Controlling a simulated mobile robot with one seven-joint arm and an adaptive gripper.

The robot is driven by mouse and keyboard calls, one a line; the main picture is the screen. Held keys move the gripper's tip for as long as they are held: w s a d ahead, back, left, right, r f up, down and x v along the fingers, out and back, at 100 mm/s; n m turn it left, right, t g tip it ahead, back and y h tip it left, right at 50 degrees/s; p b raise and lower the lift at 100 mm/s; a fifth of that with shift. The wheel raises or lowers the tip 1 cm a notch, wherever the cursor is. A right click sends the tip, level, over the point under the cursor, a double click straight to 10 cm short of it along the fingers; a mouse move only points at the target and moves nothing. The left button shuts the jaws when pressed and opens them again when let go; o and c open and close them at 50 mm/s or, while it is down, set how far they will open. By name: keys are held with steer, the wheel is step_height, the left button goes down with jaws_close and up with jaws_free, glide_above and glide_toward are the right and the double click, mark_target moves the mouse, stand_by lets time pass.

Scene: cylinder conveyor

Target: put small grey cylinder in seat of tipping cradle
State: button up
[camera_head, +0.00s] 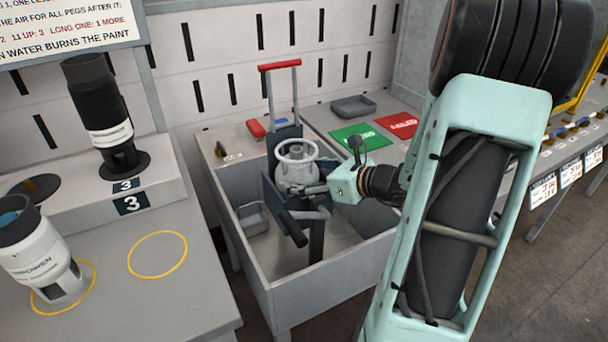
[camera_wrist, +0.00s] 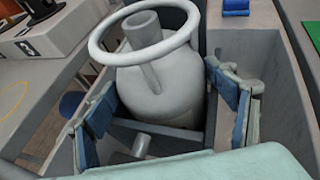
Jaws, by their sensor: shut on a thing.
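The small grey cylinder (camera_head: 296,172), with a round collar ring on top, is at the tipping cradle (camera_head: 284,146) and looks about upright. The dark cradle has a tall frame and a red-handled bar (camera_head: 279,66). My gripper (camera_head: 312,188) reaches in from the right and is shut on the cylinder. In the wrist view the cylinder (camera_wrist: 160,82) stands between the two fingers of my gripper (camera_wrist: 160,98), with dark cradle bars (camera_wrist: 165,137) below it. The cylinder's base is hidden, so I cannot tell whether it rests on the seat.
The cradle stands inside a grey walled bin (camera_head: 330,284), with a small grey tray (camera_head: 252,218) at its left. Green (camera_head: 359,137) and red (camera_head: 397,125) mats lie on the bench behind. Black (camera_head: 103,118) and white (camera_head: 42,254) cylinders stand on the left bench.

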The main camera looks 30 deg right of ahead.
steer(key=o, duration=2.1)
steer(key=shift+f, duration=0.15)
steer(key=shift+r+p, duration=0.25)
steer(key=shift+p, duration=0.05)
steer(key=p+v, duration=0.2)
steer(key=v, duration=1)
